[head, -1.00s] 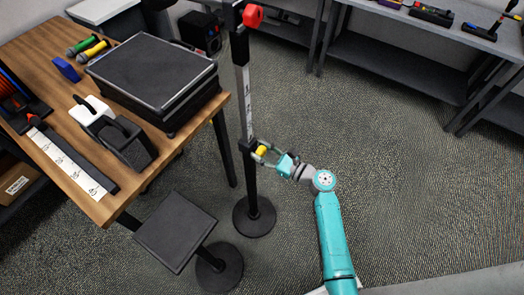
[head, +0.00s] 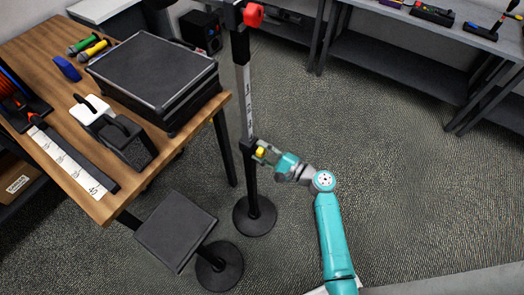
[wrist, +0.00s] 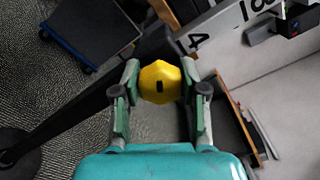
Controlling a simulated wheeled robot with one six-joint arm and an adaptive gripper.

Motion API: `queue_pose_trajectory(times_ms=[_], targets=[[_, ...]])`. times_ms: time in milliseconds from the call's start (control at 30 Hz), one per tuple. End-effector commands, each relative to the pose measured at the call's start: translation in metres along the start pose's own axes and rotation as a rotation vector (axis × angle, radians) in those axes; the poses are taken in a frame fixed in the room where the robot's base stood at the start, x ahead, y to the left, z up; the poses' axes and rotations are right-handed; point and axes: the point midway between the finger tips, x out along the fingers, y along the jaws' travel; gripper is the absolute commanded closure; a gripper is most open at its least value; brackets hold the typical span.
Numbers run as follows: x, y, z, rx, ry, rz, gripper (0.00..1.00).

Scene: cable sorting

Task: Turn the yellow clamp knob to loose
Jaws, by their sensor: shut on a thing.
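The yellow clamp knob (head: 261,152) sits on a black clamp (head: 247,145) partway up a black upright stand (head: 251,180) with a white marked scale strip (head: 247,95). In the wrist view the knob (wrist: 160,83) is a faceted yellow disc with a short dark mark at its middle. My gripper (head: 265,153) reaches it from the right. In the wrist view the fingers of my gripper (wrist: 160,95) stand on both sides of the knob and are shut on it. The clamp behind the knob is mostly hidden there.
A red knob (head: 253,15) is at the top of the stand. A wooden table (head: 170,160) with a black case (head: 152,75) stands to the left. A small dark platform (head: 175,230) is at the lower left. Open carpet (head: 400,170) lies to the right.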

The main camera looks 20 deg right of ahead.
Motion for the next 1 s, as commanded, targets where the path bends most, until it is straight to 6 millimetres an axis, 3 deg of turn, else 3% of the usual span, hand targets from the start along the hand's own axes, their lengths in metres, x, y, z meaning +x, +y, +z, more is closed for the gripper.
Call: queue_pose_trajectory(times_ms=[600,1000], targets=[[-0.0001,0.003,-0.0005,-0.549,-0.001,0.001,0.92],[-0.0002,0.0039,-0.001,-0.734,-0.001,0.001,0.92]])
